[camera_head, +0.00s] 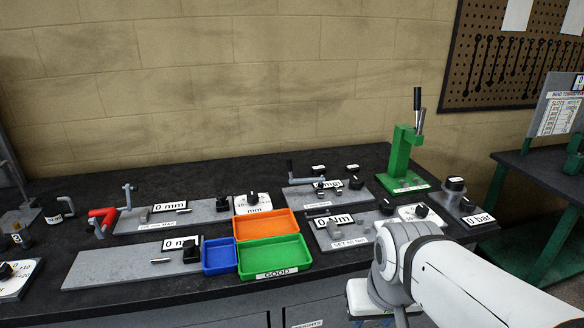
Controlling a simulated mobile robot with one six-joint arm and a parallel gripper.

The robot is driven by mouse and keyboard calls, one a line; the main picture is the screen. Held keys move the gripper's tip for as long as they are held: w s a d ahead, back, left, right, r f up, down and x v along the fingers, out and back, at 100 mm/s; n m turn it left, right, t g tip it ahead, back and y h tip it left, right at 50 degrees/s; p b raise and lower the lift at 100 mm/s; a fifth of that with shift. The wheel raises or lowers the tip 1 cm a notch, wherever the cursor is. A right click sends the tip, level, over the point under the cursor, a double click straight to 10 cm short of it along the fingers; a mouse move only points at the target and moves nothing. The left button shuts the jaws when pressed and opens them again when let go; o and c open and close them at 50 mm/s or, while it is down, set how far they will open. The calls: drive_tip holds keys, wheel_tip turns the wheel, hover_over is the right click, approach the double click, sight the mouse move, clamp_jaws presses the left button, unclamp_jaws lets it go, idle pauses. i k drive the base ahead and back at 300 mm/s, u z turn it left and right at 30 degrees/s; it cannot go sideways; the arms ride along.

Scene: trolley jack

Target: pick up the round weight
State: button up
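I cannot pick out the round weight for certain in this view. Several small dark round pieces stand on the bench, such as a dark cylinder (455,184) at the right and a dark piece (253,198) behind the trays, but they look like knobs on the fixtures. My white arm comes in from the lower right and bends down near the bench's front edge. Its end runs out of the bottom of the picture, so my gripper and its fingers do not show.
The dark bench (110,305) carries grey fixture plates with labels. An orange tray (266,222), a blue tray (219,257) and a green tray (274,257) look empty at the middle front. A green lever press (404,160) stands at the back right. Drawer fronts show below.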

sight(316, 170)
drive_tip(key=z, duration=0.05)
drive_tip(key=i, duration=1)
drive_tip(key=u, duration=0.05)
